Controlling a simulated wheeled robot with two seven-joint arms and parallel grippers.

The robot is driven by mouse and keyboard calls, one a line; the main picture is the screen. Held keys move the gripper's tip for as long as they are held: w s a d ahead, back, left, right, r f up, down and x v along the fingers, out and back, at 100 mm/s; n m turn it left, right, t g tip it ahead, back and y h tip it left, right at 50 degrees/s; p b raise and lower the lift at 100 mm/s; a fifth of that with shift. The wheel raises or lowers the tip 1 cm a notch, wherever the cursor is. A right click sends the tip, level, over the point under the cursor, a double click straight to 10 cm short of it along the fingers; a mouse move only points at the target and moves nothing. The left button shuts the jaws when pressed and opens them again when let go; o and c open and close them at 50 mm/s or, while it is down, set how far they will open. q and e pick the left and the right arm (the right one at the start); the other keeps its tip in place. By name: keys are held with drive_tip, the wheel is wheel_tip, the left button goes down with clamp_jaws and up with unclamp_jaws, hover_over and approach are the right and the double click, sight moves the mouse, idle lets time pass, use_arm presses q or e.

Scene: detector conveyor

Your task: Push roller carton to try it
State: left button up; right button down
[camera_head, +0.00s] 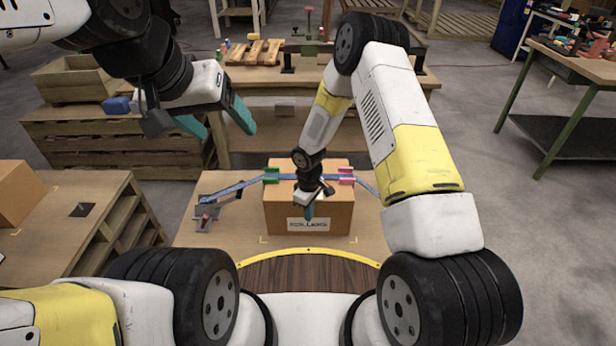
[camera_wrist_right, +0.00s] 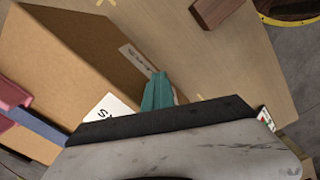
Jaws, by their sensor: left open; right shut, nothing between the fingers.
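The brown carton (camera_head: 335,218) stands upright on the wooden table in front of me, with a white printed label on its near face. A blue strap runs across its top through green and pink clips. My right gripper (camera_head: 309,211) is shut and empty, pointing down at the carton's near side. In the right wrist view its teal fingers (camera_wrist_right: 158,92) are together beside the carton (camera_wrist_right: 85,60); whether they touch it I cannot tell. My left gripper (camera_head: 218,122) is open and empty, raised at the left, away from the carton.
A grey metal tool (camera_head: 204,222) lies on the table left of the carton. Another carton (camera_head: 15,192) sits on the left bench. A dark brown block (camera_wrist_right: 212,12) shows in the right wrist view. Yellow corner marks surround the carton, and the table's right side is clear.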

drive_tip(key=shift+w+r, duration=0.15)
drive_tip(key=shift+w, duration=0.25)
idle(1.3)
drive_tip(key=shift+s, duration=0.15)
wheel_tip(320, 180, up, 10)
drive_tip(key=s, duration=0.2)
drive_tip(key=shift+s, duration=0.4)
idle(0.7)
idle(0.3)
drive_tip(key=s+d+r+m+t, duration=0.1)
drive_tip(key=d+r+m, duration=0.25)
drive_tip(key=r, duration=0.75)
drive_tip(key=s+d+r+m+t, duration=0.2)
drive_tip(key=d+r, duration=0.3)
drive_tip(key=r, duration=0.6)
drive_tip(key=s+d+r+m+t+y, duration=0.1)
drive_tip(key=s+d+r+m, duration=0.1)
drive_tip(key=s+r, duration=0.5)
drive_tip(key=s+d+r+m+t+y, duration=0.1)
drive_tip(key=s+d+r+m+t, duration=0.1)
drive_tip(key=s+r, duration=0.5)
drive_tip(key=s+d+m, duration=0.1)
drive_tip(key=s+m, duration=0.1)
drive_tip(key=shift+s+d+r, duration=0.25)
drive_tip(key=shift+s+d, duration=0.1)
drive_tip(key=shift+s, duration=0.05)
